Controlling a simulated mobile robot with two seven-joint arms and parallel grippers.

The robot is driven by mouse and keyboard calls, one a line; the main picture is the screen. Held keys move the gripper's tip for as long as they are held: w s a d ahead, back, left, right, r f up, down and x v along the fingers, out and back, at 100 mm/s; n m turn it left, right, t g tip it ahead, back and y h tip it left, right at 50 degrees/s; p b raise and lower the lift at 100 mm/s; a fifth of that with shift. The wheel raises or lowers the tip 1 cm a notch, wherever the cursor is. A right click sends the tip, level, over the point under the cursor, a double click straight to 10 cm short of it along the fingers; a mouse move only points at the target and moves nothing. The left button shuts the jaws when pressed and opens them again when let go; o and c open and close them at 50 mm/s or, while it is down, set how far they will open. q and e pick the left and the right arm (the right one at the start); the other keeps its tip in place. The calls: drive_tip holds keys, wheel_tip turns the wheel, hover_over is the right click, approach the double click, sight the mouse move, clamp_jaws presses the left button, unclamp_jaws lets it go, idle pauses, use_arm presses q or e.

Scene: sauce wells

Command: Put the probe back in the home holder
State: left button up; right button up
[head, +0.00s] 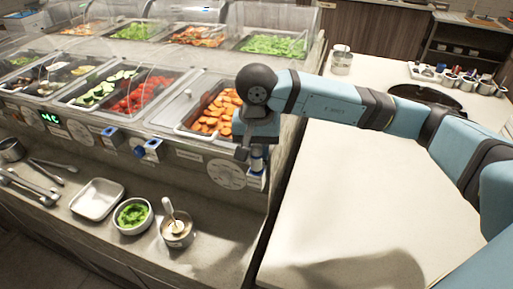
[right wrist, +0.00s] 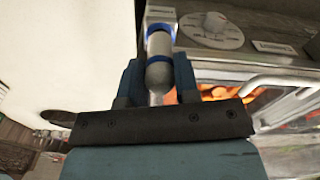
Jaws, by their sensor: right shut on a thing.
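My right gripper (head: 254,150) is shut on the probe (head: 257,161), at the right end of the salad bar's front panel. In the right wrist view the probe (right wrist: 159,72) is a grey cylinder with blue bands between my right gripper's two fingers (right wrist: 158,82). Its far end is by a pale block (right wrist: 160,14) at the panel; I cannot tell whether it touches or sits in it. Two blue-and-white holders (head: 150,150) (head: 110,138) are on the panel further left. I cannot tell which holder is the home one. My left gripper is not in view.
A round dial plate (head: 226,175) is just left of my right gripper. The ledge below bears a metal tray (head: 97,199), a bowl of greens (head: 133,230) and a pot with a spoon (head: 177,238). The white counter (head: 330,215) at right is largely clear.

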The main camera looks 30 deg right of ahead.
drive_tip(key=o, duration=1)
use_arm(q)
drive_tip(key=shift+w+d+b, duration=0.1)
drive_tip(key=shift+b, duration=0.3)
use_arm(e)
wheel_tip(320, 180, up, 14)
drive_tip(key=shift+s+a+f, duration=0.1)
drive_tip(key=shift+s, duration=0.05)
